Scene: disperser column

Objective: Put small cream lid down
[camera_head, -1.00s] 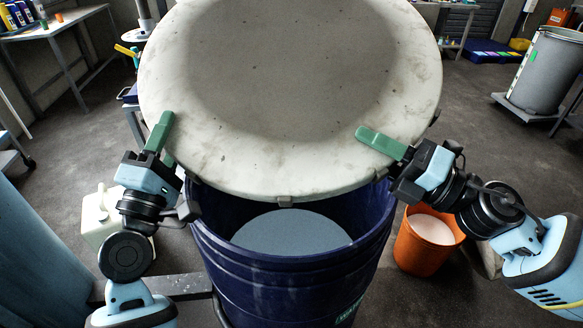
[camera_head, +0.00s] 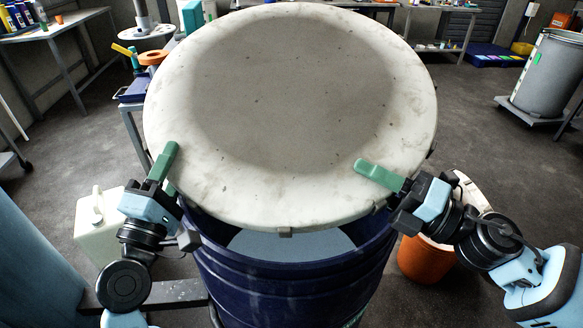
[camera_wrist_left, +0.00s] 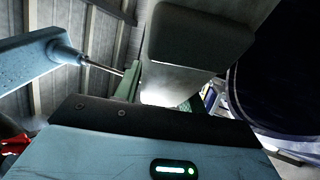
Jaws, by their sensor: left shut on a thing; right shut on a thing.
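The cream lid (camera_head: 290,110) is a wide, round, stained disc in the head view. It is tilted over the dark blue drum (camera_head: 290,285), its near edge over the drum's opening. A strip of pale blue-grey contents shows below that edge; the rest of the opening is hidden. My left gripper (camera_head: 166,168) is shut on the lid's left near rim, its green finger on top. My right gripper (camera_head: 382,176) is shut on the right near rim. In the left wrist view, a green finger (camera_wrist_left: 130,82) shows, with the drum (camera_wrist_left: 275,75) dark at right.
An orange bucket (camera_head: 425,262) stands right of the drum, partly behind my right arm. A white jug (camera_head: 95,225) stands at the left. A grey drum on a dolly (camera_head: 548,75) is at the far right. Benches line the back.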

